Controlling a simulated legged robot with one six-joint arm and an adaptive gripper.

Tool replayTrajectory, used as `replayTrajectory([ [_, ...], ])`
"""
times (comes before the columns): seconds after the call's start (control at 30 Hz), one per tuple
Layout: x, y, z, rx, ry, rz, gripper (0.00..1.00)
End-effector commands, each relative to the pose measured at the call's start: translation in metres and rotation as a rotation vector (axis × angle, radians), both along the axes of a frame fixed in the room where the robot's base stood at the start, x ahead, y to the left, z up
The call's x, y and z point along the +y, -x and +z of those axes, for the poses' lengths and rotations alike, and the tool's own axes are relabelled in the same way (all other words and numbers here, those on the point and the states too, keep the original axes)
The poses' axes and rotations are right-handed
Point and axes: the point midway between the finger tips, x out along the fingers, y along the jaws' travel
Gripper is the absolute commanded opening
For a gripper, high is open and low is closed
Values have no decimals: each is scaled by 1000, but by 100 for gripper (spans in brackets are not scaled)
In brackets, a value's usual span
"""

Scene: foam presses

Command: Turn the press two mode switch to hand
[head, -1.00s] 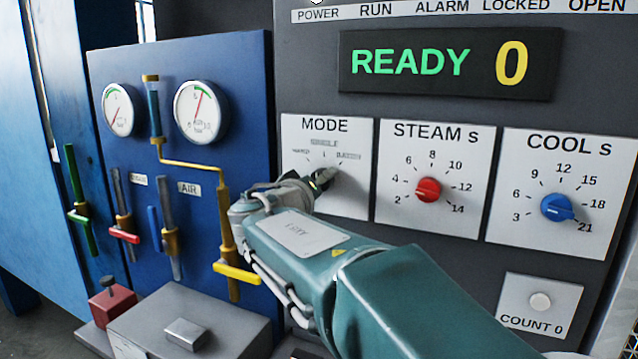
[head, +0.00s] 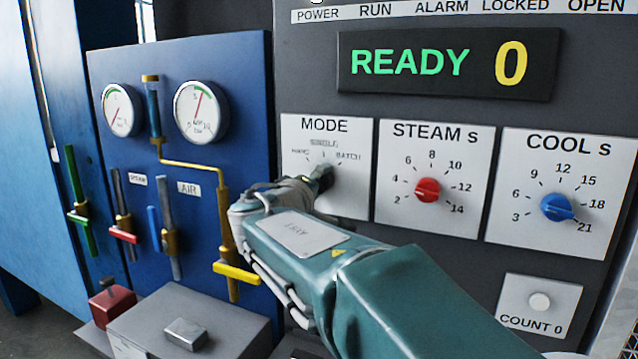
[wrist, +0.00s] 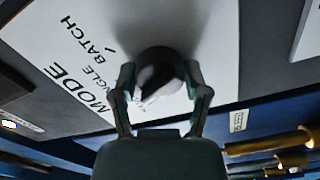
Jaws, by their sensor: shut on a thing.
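The mode switch is a dark knob with a pale pointer (wrist: 158,82) on a white plate labelled MODE (head: 345,205), with marks for hand, single and batch. In the head view my gripper (head: 322,180) is at the knob and covers much of it. In the wrist view the gripper (wrist: 160,92) has one finger on each side of the knob and is shut on it. The pointer's exact mark is hard to tell; in the wrist view it points to the lower left, toward the label side.
The steam dial (head: 428,190) with a red knob and the cool dial (head: 556,207) with a blue knob sit to the right. A display (head: 450,63) reads READY 0. The blue panel (head: 230,75) at left carries gauges and valve handles.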

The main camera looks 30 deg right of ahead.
Motion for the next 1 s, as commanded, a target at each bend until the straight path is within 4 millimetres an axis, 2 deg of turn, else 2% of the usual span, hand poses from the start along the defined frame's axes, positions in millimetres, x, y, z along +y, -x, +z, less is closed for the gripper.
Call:
replayTrajectory([
  [0.2,0,-1,-4,136,97,1,13],
  [0.5,0,-1,-4,251,185,1,13],
  [1.0,0,-1,-5,288,213,1,13],
])
